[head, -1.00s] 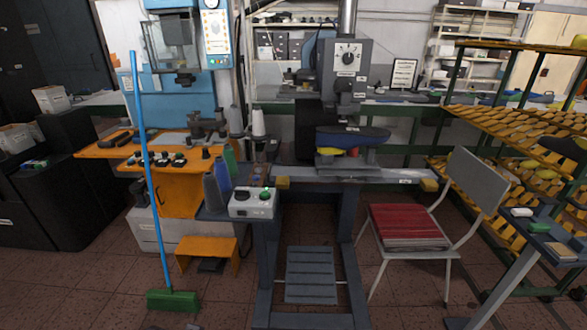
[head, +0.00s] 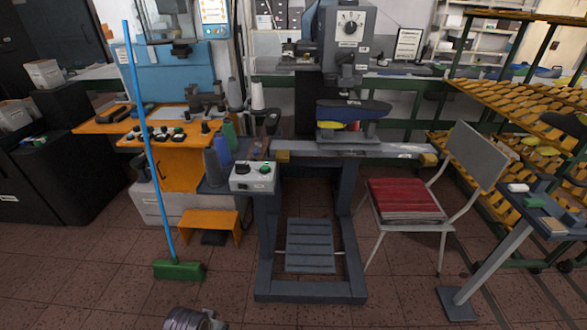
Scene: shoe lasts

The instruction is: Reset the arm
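Neither of my grippers' fingers shows in the head view. A grey, ribbed, rounded part at the bottom edge, left of centre, looks like a piece of my own arm; most of it is cut off by the frame. A dark blue shoe last (head: 353,110) sits on the grey press machine (head: 343,45) in the middle, with yellow and red bits beneath it.
A blue-handled broom with a green head (head: 180,270) stands at the left, near an orange step stool (head: 208,228). A chair with a red seat (head: 402,200) stands at the right, beside slanted orange racks (head: 500,105). The tiled floor in front is open.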

